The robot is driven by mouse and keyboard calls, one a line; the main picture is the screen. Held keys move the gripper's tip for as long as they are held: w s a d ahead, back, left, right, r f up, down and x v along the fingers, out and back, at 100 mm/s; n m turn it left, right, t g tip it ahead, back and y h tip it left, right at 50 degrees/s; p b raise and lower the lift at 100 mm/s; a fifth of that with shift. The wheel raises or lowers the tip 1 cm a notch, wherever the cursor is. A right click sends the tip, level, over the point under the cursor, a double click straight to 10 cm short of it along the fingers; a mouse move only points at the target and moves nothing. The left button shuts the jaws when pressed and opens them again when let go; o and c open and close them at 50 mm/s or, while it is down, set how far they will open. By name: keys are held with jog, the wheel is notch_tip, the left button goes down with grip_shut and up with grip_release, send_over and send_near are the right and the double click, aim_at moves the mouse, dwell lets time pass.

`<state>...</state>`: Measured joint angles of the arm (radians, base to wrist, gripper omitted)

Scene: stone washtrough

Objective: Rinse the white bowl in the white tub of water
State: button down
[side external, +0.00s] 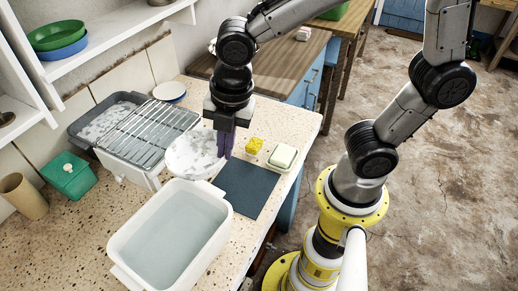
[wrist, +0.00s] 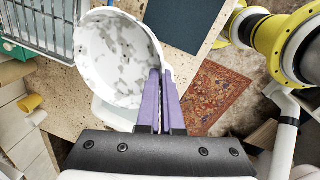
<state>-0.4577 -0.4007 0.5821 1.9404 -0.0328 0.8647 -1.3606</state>
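The white bowl (side external: 190,156), mottled grey inside, is at my gripper (side external: 225,143) in the side view, between the tub and the drying rack. In the wrist view the bowl (wrist: 112,60) fills the upper left, its inside facing the camera. My gripper (wrist: 163,100) has its purple fingers close together on the bowl's right rim. The bowl seems held off the counter, but its height is hard to judge. The white tub (side external: 218,204) of water (side external: 172,238) stands at the front of the counter.
A metal drying rack (side external: 150,134) stands behind the bowl. A dark mat (side external: 246,188), yellow sponge (side external: 254,145) and soap dish (side external: 283,157) lie to the right. A green box (side external: 70,176) and tan cup (side external: 24,197) stand at left.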

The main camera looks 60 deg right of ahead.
jog(key=a+r+n+g, duration=0.1)
jog(key=a+n, duration=0.2)
jog(key=a, duration=1)
jog(key=shift+d+f, duration=0.2)
jog(key=shift+f, duration=3)
jog(key=shift+d+f, duration=0.15)
jog(key=shift+f, duration=3.05)
notch_tip(320, 180, up, 11)
jog(key=shift+r, duration=0.1)
jog(key=shift+r, duration=1.95)
jog(key=shift+s, duration=0.1)
